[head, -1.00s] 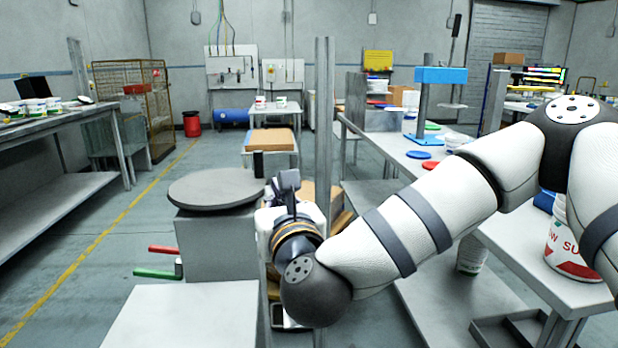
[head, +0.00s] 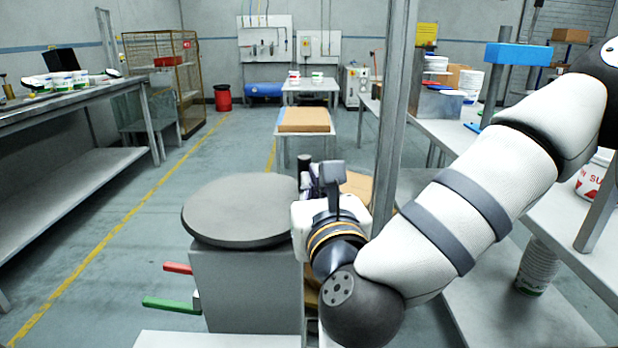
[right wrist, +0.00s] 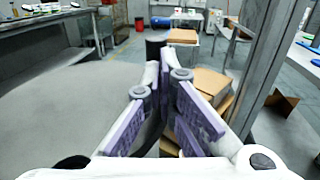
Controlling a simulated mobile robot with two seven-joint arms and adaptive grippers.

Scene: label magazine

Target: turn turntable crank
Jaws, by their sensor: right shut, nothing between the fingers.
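The turntable (head: 235,210) is a flat grey disc on a grey pedestal, left of my right gripper. A dark upright handle (head: 304,163), apparently the crank grip, stands at the disc's far right edge. My right gripper (head: 330,170) is beside the disc's right edge, seen from behind, with the handle just left of and beyond it. In the right wrist view the fingers (right wrist: 165,60) are closed together and empty. The black handle (right wrist: 153,47) shows beyond the tips; contact cannot be told. The crank's arm is hidden. My left gripper is out of view.
Red (head: 178,267) and green (head: 172,304) bars stick out from the pedestal's left side. A grey post (head: 392,120) stands right of the gripper. Cardboard boxes (right wrist: 208,84) lie low beyond the fingers. The floor left of the pedestal is clear.

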